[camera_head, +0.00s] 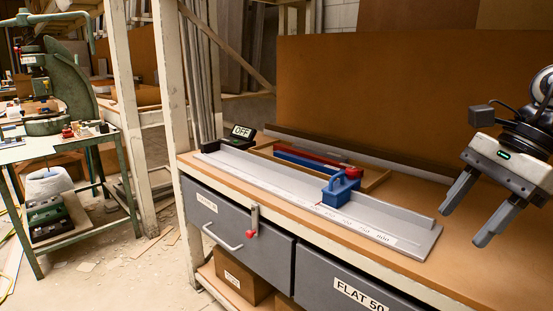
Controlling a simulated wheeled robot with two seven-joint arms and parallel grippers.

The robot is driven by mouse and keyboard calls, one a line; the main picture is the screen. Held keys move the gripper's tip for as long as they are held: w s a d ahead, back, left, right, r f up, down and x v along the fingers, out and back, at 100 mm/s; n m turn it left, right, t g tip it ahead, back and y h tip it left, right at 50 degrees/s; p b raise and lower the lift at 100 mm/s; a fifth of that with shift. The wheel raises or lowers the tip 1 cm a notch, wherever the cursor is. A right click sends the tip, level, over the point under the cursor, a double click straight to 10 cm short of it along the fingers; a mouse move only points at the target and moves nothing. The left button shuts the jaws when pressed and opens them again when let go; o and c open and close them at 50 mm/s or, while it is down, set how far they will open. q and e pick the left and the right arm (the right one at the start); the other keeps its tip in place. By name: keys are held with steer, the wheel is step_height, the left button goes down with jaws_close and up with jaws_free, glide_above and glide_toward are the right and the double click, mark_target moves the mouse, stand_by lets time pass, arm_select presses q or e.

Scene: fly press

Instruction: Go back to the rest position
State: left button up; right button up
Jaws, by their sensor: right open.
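My right gripper (478,213) is at the right side of the head view. It is open and empty, with two grey fingers pointing down and to the left. It hangs above the right part of the workbench (415,183), apart from the things on it. My left gripper is not in view.
A grey measuring rail (280,183) with a blue stop block (341,188) lies along the bench. A display reading OFF (242,132) stands at its far end. Drawers (238,230) are below. A green fly press (68,85) stands on a table (60,148) at left.

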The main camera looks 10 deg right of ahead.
steer(key=a+f+m+t+y+p, duration=0.35)
steer(key=f+m+t, duration=1.3)
steer(key=m, duration=1.55)
arm_select(q)
steer(key=p, duration=0.1)
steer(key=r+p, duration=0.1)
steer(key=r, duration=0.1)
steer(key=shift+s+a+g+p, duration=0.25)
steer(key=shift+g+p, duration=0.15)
arm_select(e)
steer(key=s+a+f+m+g+h, duration=0.2)
steer(key=s+a+f+m, duration=0.3)
steer(key=m, duration=0.5)
steer(key=s+a+f+m+g+h, duration=0.3)
steer(key=s+a+f+m+g, duration=0.2)
steer(key=a+f+m, duration=0.3)
steer(key=a+m, duration=0.2)
steer(key=m, duration=0.1)
steer(key=shift+s+f, duration=0.15)
